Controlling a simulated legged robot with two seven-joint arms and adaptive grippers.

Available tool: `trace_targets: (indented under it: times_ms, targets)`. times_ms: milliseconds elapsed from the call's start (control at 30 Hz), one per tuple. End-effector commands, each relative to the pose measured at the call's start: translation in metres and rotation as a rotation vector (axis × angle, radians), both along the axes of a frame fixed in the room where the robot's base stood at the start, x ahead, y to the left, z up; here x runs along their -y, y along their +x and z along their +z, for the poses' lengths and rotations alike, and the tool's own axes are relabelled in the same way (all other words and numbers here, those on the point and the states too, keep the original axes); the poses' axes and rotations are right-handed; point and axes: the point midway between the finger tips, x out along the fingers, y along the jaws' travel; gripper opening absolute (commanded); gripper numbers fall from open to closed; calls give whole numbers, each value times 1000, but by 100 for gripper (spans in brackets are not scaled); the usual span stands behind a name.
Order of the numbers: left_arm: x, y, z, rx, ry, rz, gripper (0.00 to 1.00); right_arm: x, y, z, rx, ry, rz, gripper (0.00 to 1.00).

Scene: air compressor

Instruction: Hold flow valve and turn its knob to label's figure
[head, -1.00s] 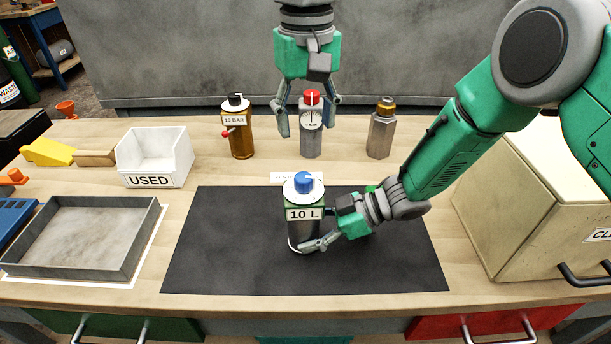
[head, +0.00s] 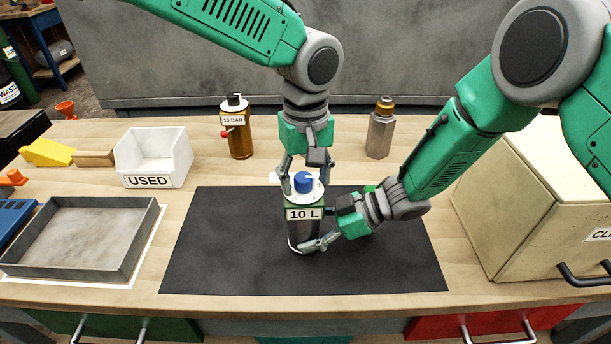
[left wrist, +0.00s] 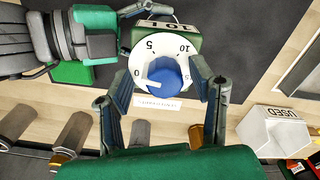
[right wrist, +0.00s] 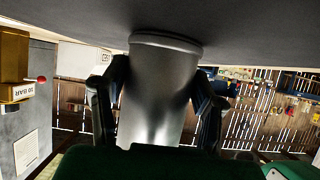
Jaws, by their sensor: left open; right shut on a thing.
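The flow valve (head: 303,228) is a silver cylinder with a green top band and a "10 L" label. It stands upright on the black mat. Its blue knob (head: 303,182) sits on a white dial, also in the left wrist view (left wrist: 168,76); the knob's white pointer is close to 0. My left gripper (head: 305,186) is open above the valve, its fingers on either side of the knob with gaps visible in the left wrist view. My right gripper (head: 320,230) is shut on the valve's body from the right; the silver body fills the right wrist view (right wrist: 158,95).
A brown "10 BAR" unit (head: 238,135) and a grey bottle with a gold cap (head: 381,130) stand behind. A white "USED" bin (head: 150,160) and a grey tray (head: 75,265) are left. A beige box (head: 535,200) is right. The black mat (head: 220,260) is otherwise clear.

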Motion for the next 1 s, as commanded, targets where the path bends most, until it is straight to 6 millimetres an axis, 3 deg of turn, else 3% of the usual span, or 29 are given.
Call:
trace_targets:
  times_ms: [67,233,667,1000]
  targets:
    - [0,0,0,0,0,0,50,0,0,1,0,1,0,31]
    - [0,0,0,0,0,0,0,0,0,1,0,1,-1,31]
    - [0,0,1,2,2,-63,1,-1,0,0,0,1,0,31]
    - [1,1,1,3,1,-317,0,-1,0,0,0,1,1,31]
